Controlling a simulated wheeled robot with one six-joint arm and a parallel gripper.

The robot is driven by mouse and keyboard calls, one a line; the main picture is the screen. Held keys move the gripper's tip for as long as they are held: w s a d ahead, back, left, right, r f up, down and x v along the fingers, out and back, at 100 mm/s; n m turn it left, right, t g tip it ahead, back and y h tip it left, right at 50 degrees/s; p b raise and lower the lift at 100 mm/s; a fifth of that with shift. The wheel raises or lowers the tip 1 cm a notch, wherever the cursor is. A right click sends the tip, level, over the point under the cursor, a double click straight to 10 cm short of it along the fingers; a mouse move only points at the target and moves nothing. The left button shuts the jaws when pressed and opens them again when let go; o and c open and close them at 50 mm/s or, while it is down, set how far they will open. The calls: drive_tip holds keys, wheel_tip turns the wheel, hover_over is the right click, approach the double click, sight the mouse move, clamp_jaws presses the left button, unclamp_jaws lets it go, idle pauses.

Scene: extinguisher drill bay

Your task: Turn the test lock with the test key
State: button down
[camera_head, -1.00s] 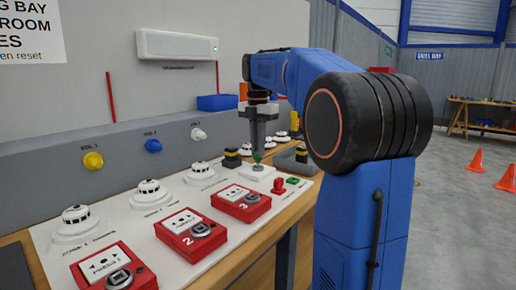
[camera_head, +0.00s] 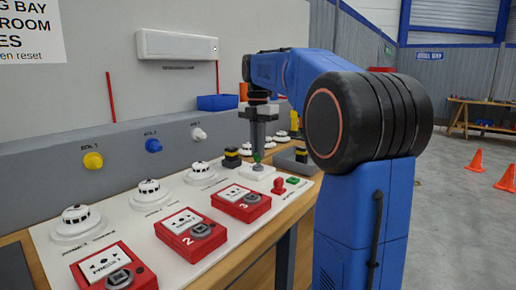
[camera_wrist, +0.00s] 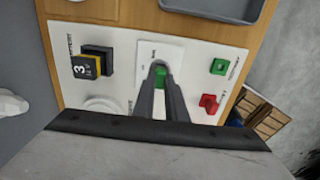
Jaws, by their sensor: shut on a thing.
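My gripper (camera_head: 257,150) points straight down over the white lock plate (camera_head: 248,173) at the right end of the panel. Its fingers are shut on the green test key (camera_head: 257,158), just above the plate. In the wrist view the green key (camera_wrist: 160,76) shows between the fingertips, over the middle of the white lock plate (camera_wrist: 173,48). The fingers hide the lock's opening, so I cannot tell how deep the key sits.
Red call points (camera_head: 240,203) and white detectors (camera_head: 199,174) line the panel to the left. A red knob (camera_head: 279,186) and a green button (camera_head: 293,180) sit close to the lock. A black and yellow block (camera_wrist: 94,62) stands on its other side. A grey tray (camera_wrist: 215,8) lies beyond.

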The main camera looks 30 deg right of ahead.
drive_tip(key=shift+f, duration=0.65)
idle(0.4)
drive_tip(key=shift+m, duration=1.2)
drive_tip(key=shift+m, duration=1.1)
